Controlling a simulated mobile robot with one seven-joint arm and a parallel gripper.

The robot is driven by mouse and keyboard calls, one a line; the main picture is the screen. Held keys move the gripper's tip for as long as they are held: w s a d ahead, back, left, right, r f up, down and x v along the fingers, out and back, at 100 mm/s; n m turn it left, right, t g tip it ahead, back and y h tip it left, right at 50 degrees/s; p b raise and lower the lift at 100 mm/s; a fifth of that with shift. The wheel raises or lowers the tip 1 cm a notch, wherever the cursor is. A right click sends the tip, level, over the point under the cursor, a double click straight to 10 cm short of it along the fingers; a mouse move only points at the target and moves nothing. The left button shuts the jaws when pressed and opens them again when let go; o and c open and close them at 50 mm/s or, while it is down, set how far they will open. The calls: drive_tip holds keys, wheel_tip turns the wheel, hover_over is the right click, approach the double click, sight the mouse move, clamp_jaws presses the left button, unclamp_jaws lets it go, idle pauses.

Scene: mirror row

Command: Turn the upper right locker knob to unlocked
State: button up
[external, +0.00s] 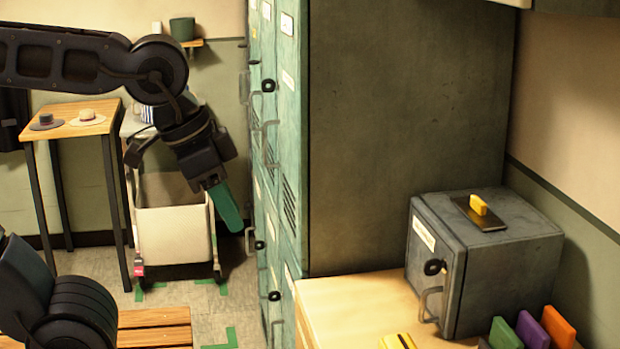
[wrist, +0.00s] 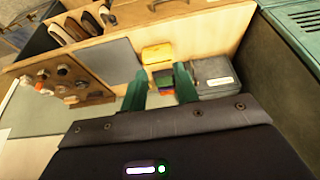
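The teal locker bank (external: 287,130) stands in the middle of the external view, seen steeply from the side. A black round knob (external: 268,86) sits on the nearer upper door, above a grey handle (external: 270,142); it appears to be the upper right knob. Its setting is too small to read. My gripper (external: 232,215) hangs left of the lockers, pointing down and apart from the knob, lower than it. In the wrist view my gripper (wrist: 160,72) has its two green fingers spread with nothing between them. The knob is not seen there.
Two lower knobs (external: 258,245) (external: 274,296) show on the lockers. A grey box (external: 435,240) with its own knob stands on a wooden counter (external: 350,295) at right. A white bin cart (external: 172,230) and a hat table (external: 70,122) are behind my gripper.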

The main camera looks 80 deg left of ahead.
drive_tip(key=w+a+r+n, duration=0.2)
drive_tip(key=w+a+r, duration=0.5)
drive_tip(key=w+a, duration=0.25)
wheel_tip(320, 180, up, 5)
drive_tip(key=m, duration=0.2)
hover_over(273, 85)
drive_tip(key=s, duration=0.6)
drive_tip(key=x, duration=1)
drive_tip(key=shift+w+a+f, duration=0.1)
drive_tip(key=shift+w+a, duration=0.05)
drive_tip(key=shift+a, duration=0.1)
clamp_jaws()
